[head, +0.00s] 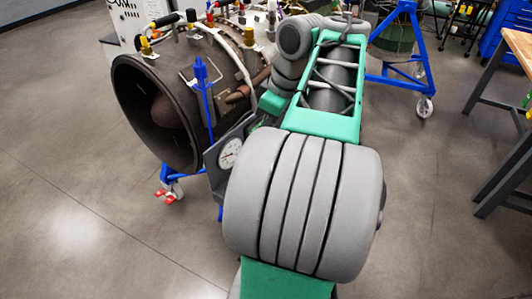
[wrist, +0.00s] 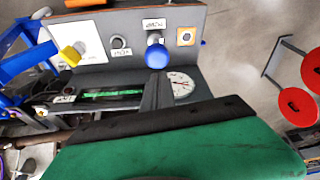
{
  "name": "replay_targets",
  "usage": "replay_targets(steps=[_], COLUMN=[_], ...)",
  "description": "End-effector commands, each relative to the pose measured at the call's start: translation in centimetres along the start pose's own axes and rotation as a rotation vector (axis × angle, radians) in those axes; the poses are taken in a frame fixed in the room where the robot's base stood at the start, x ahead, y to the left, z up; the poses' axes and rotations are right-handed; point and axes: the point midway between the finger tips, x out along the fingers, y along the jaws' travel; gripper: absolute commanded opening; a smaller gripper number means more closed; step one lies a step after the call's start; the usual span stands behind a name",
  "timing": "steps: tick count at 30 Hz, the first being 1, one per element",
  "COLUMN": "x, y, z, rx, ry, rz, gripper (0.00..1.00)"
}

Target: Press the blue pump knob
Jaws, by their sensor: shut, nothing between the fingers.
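The blue pump knob (wrist: 157,56) shows in the wrist view as a round blue knob on the grey control panel (wrist: 100,22), under a small white label that I cannot read clearly. My gripper (wrist: 157,78) shows as a dark narrow pair of fingers, shut and empty. Its tip appears just below the knob in the picture; I cannot tell whether they touch. In the head view my arm hides the gripper and the knob, and only part of the panel (head: 214,167) shows.
A white dial gauge (wrist: 182,85) sits beside the fingers; it also shows in the head view (head: 231,152). A yellow knob (wrist: 72,53) and a round grey fitting (wrist: 120,42) are left of the blue knob. A turbine (head: 160,110) stands behind the panel. A table (head: 500,120) is at right.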

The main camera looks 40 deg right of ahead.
Motion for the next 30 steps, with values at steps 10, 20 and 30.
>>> replay_targets(steps=[10,20,30], x=[4.7,4.8,9.6], y=[0.0,0.0,0.0], z=[1.1,1.2,2.6], rx=[-0.001,-0.001,0.000], ry=[-0.001,-0.001,-0.001], rz=[0.000,0.001,-0.001], gripper=[0.00,0.00,0.00])
